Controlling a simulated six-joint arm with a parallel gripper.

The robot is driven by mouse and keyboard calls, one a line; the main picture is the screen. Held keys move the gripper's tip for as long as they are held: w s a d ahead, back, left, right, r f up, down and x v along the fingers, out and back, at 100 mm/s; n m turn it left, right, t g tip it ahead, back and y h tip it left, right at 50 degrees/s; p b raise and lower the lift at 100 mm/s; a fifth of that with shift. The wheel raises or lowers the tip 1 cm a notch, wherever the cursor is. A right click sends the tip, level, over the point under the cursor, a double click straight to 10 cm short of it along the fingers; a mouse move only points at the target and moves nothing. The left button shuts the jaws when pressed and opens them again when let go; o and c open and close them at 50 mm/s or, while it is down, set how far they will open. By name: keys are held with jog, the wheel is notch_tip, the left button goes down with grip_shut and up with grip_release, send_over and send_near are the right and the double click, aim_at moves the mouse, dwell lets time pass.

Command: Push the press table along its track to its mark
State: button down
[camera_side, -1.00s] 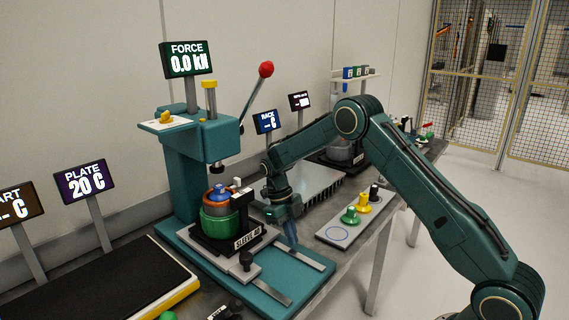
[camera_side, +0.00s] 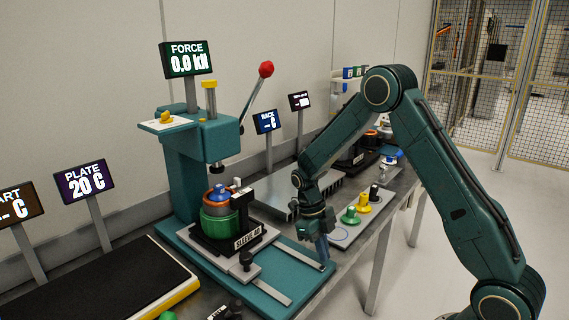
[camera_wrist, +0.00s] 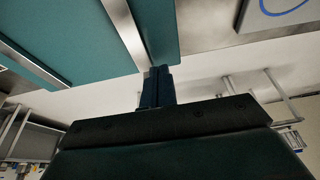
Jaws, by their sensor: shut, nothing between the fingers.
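The press table (camera_side: 233,256) is a pale sliding plate on the teal press base (camera_side: 305,293), set on metal track strips (camera_side: 268,292). It carries a black block labelled SLEEVE 40 (camera_side: 247,238), with a green ring (camera_side: 217,226), an orange ring and a blue piece on top. A dark knob (camera_side: 246,260) stands at its front. The ram (camera_side: 217,166) hangs above the stack. My gripper (camera_side: 322,254) is shut and empty, pointing down near the right end of the base, apart from the table. In the wrist view, my gripper (camera_wrist: 157,76) is over the base edge beside a track strip (camera_wrist: 125,25).
A tray with a blue ring mark (camera_side: 343,235) and green, yellow and black knobs (camera_side: 362,205) lies right of my gripper. The red-tipped lever (camera_side: 265,70) rises behind the press. A black plate (camera_side: 100,285) lies at the left. The FORCE display (camera_side: 187,58) reads 0.0 kN.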

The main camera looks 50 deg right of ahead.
jog(key=s, duration=1)
jog(key=w+r+n, duration=0.1)
jog(key=r+n, duration=0.1)
jog(key=r, duration=0.8)
jog(key=w+a+r+n+t, duration=0.1)
jog(key=w+r+n, duration=0.1)
jog(key=r, duration=0.9)
jog(key=shift+w+n, duration=0.3)
jog(key=shift+n, duration=0.1)
jog(key=shift+a+r, duration=0.1)
jog(key=shift+a, duration=0.05)
jog(key=s+a+r+n+t, duration=0.1)
jog(key=s+n, duration=0.3)
jog(key=n, duration=0.6)
jog(key=s+a+r+n+t, duration=0.1)
jog(key=s+a+n+t, duration=0.3)
jog(key=n, duration=0.6)
jog(key=s+a+r+n+t, duration=0.2)
jog(key=s+n, duration=0.3)
jog(key=n, duration=0.6)
jog(key=shift+s+a+t, duration=0.3)
jog(key=shift+a+t, duration=0.05)
jog(key=shift+t, duration=0.35)
